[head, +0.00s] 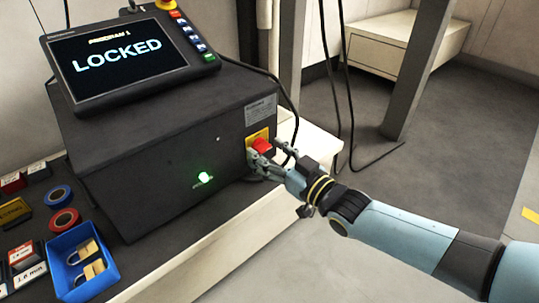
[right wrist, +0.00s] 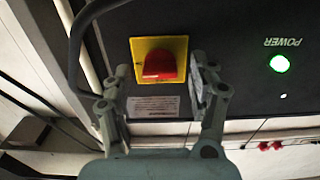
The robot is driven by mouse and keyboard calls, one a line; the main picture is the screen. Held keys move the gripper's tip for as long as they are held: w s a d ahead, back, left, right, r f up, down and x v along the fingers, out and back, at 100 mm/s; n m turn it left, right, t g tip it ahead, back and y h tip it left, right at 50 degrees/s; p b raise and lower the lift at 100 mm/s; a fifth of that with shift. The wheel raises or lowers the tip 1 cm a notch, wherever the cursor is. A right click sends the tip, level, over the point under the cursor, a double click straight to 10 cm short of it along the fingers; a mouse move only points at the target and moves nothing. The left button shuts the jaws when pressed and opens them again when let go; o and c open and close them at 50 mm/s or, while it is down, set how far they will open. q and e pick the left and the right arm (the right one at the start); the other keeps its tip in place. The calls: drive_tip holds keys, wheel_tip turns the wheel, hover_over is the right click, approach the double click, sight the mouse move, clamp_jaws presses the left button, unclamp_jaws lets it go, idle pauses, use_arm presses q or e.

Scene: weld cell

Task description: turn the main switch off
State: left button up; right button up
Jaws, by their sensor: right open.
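The main switch is a red knob (head: 262,146) on a yellow plate (head: 252,136), at the right end of the black cabinet's front (head: 150,175). In the right wrist view the red knob (right wrist: 159,66) sits in the middle of its yellow plate (right wrist: 143,46). My right gripper (head: 268,151) is open, with its fingers on either side of the knob. In the wrist view the fingers (right wrist: 160,75) flank the knob, and gaps show on both sides. Whether they touch it, I cannot tell. My left gripper is not in view.
A green light (head: 204,176) marked POWER (right wrist: 281,43) glows on the cabinet. The screen (head: 120,57) on top reads LOCKED. A blue tray (head: 65,240) with brass padlocks stands at the lower left. Black cables (head: 335,90) hang behind the gripper.

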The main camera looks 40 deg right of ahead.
drive_tip(key=shift+c, duration=0.2)
drive_tip(key=c, duration=1.1)
